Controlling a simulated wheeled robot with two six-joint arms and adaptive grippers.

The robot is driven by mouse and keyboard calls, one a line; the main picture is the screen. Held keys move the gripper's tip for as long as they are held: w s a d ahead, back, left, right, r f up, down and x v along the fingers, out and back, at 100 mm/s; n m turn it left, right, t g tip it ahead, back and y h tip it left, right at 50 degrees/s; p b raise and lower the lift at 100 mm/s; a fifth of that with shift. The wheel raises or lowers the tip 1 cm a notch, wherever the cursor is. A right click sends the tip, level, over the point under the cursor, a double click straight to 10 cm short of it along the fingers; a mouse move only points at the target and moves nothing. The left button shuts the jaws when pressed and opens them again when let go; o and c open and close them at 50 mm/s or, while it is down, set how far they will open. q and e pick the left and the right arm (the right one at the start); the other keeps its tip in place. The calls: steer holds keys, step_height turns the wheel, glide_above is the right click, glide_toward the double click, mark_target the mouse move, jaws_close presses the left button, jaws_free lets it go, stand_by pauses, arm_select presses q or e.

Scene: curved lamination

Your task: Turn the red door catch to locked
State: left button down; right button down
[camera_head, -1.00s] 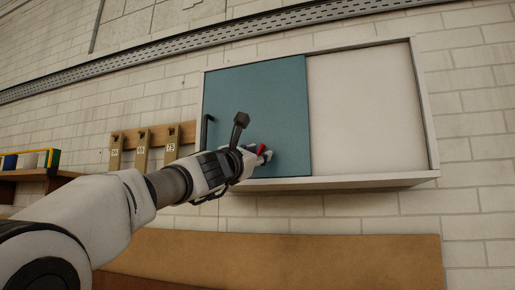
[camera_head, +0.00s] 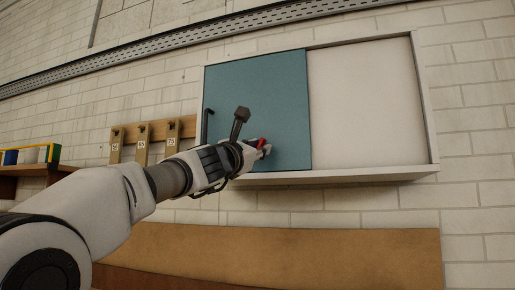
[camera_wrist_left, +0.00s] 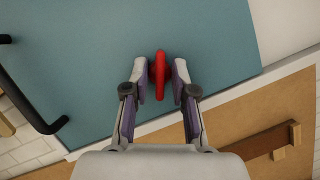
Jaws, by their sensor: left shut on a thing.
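The red door catch (camera_wrist_left: 160,75) is on the lower part of the teal sliding door (camera_head: 255,95). In the wrist view it stands upright, long and narrow, between the two fingers. My left gripper (camera_wrist_left: 161,76) is shut on the catch, one finger on each side. In the head view the left gripper (camera_head: 262,149) reaches the door's lower middle from the left. It hides part of the catch (camera_head: 261,142) there. My right gripper is not in view.
The white cabinet frame (camera_head: 426,105) surrounds the door, with a pale panel (camera_head: 365,105) to the right. A black handle (camera_head: 206,126) is at the door's left edge. Numbered tags hang on a wooden rack (camera_head: 157,132). A brown board (camera_head: 330,255) lies below.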

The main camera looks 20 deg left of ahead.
arm_select(q)
steer(key=shift+r+m+p, duration=0.1)
steer(key=shift+m+p, duration=0.2)
steer(key=shift+m, duration=0.3)
steer(key=shift+a+r+m+g+h+p, duration=0.1)
steer(key=shift+m+g+h+p, duration=0.3)
steer(key=shift+m+g+p, duration=1.25)
steer(key=shift+r+m+t+h+p, duration=0.1)
steer(key=shift+m+h+p, duration=0.55)
steer(key=shift+m, duration=2.1)
steer(key=shift+a+m+g+h+p, duration=0.15)
steer(key=shift+m+g+p, duration=0.7)
steer(key=shift+m+p, duration=1)
steer(key=shift+d+m+b, duration=0.1)
steer(key=shift+m+b, duration=0.25)
steer(key=shift+m, duration=0.2)
steer(key=c, duration=1.4)
jaws_free()
steer(key=shift+o, duration=0.7)
steer(key=shift+w+f, duration=0.1)
steer(key=shift+f, duration=0.05)
